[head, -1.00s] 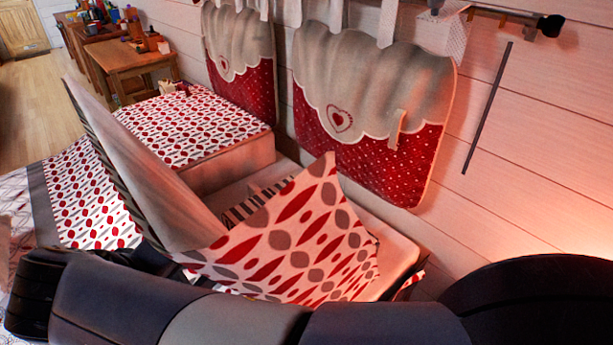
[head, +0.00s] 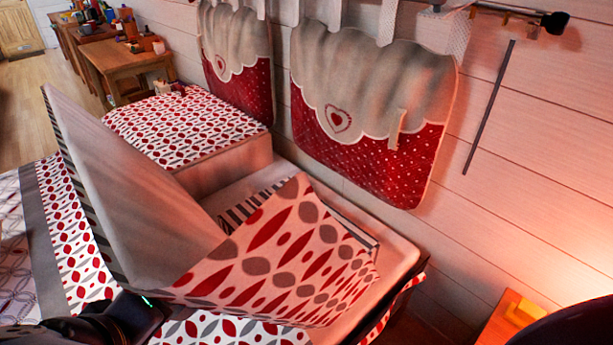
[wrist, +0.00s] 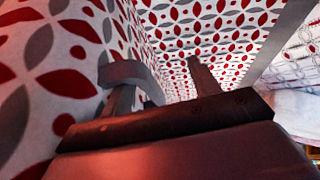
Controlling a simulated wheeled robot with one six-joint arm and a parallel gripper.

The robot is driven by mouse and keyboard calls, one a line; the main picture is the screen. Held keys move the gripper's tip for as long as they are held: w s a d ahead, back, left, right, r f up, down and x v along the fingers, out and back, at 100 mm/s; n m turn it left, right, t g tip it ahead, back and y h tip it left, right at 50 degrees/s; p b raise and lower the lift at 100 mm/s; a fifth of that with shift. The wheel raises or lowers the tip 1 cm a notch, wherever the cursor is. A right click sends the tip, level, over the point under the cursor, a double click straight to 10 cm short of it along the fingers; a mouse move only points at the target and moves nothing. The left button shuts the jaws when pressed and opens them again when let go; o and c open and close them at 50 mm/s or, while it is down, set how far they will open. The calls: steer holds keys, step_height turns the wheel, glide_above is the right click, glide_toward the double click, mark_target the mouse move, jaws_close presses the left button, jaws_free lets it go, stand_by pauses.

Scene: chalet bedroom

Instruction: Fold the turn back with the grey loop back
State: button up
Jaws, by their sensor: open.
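The turn back (head: 130,195) is a raised flap of bedding at the bed's left, with a plain beige face and a grey striped edge. Its red and grey patterned part (head: 285,250) slopes over the bed to the right. My gripper (wrist: 160,75) is open, low beside patterned cloth that fills the wrist view's left side. A curved grey band (wrist: 125,72) shows at its left finger; I cannot tell whether it is the grey loop or part of the finger. In the head view, part of my dark arm shows at the lower left, and the fingertips are hidden.
A patterned block-like cushion (head: 185,125) lies at the far end of the bed. Red and beige hanging pockets (head: 370,150) line the plank wall. Wooden tables (head: 125,65) with small items stand at the far left. A lit orange-brown surface (head: 490,320) is at the lower right.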

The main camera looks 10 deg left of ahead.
steer(key=s+d, duration=0.6)
steer(key=s, duration=0.5)
steer(key=shift+s+d+r, duration=0.15)
steer(key=shift+s+d, duration=0.05)
steer(key=shift+s, duration=0.15)
steer(key=shift+w+a, duration=0.15)
steer(key=w, duration=0.1)
steer(key=w+a, duration=0.1)
steer(key=shift+w+a+r, duration=0.1)
steer(key=shift+w+r, duration=0.05)
steer(key=shift+w, duration=0.25)
steer(key=shift+w, duration=0.1)
